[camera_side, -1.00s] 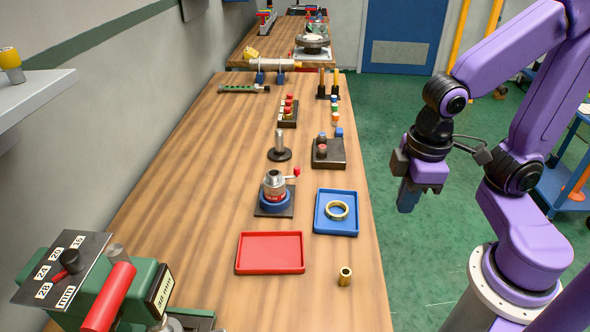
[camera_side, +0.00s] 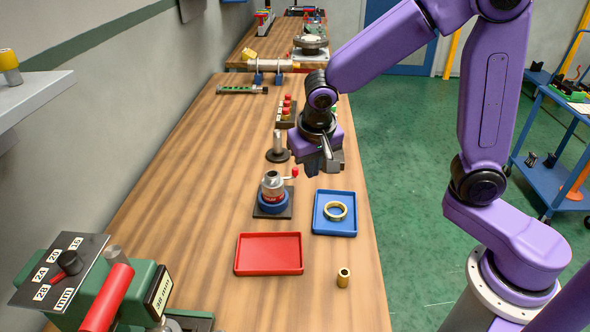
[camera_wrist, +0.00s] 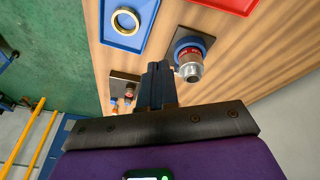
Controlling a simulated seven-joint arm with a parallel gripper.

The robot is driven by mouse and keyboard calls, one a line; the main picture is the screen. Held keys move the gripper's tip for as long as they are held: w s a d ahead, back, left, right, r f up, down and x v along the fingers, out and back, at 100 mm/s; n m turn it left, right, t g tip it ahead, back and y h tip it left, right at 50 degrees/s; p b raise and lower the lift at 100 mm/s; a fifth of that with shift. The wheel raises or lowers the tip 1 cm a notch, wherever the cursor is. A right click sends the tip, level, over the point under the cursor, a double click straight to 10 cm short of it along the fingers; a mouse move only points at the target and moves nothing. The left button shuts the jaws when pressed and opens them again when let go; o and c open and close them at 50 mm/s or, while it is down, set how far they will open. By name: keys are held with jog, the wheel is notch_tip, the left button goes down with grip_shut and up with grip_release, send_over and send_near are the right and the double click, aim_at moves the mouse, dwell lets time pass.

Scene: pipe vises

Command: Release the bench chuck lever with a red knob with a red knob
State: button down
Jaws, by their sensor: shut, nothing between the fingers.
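The bench chuck (camera_side: 273,190) stands on a dark square plate, with a blue base ring, a red band and a silver top. Its lever points to the right and ends in a red knob (camera_side: 295,172). In the wrist view the chuck (camera_wrist: 190,62) is just right of my fingers; the lever and knob do not show there and seem hidden behind them. My gripper (camera_side: 325,168) is shut and empty, above the table, right of and beyond the knob in the side view. In the wrist view its fingers (camera_wrist: 158,72) are together.
A blue tray (camera_side: 316,226) with a brass ring (camera_side: 336,211) is right of the chuck. A red tray (camera_side: 238,268) and a brass bushing (camera_side: 343,277) are nearer. A post on a round base (camera_side: 278,145) stands behind the chuck. Table left of the chuck is clear.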

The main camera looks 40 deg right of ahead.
jog(key=w+f+m+h, duration=0.1)
jog(key=w+m, duration=0.4)
jog(key=w, duration=0.1)
jog(key=shift+d+f, duration=0.2)
jog(key=shift+d, duration=0.1)
jog(key=w+d+f, duration=0.1)
jog(key=f, duration=0.2)
jog(key=w+d+f, duration=0.2)
jog(key=f, duration=0.1)
jog(key=w+d+f, duration=0.1)
jog(key=w+f, duration=0.1)
jog(key=f, duration=0.1)
jog(key=shift+d+f, duration=0.15)
jog(key=shift+d, duration=0.15)
jog(key=shift+w+d, duration=0.35)
jog(key=shift+d, duration=0.05)
jog(key=shift+t, duration=0.3)
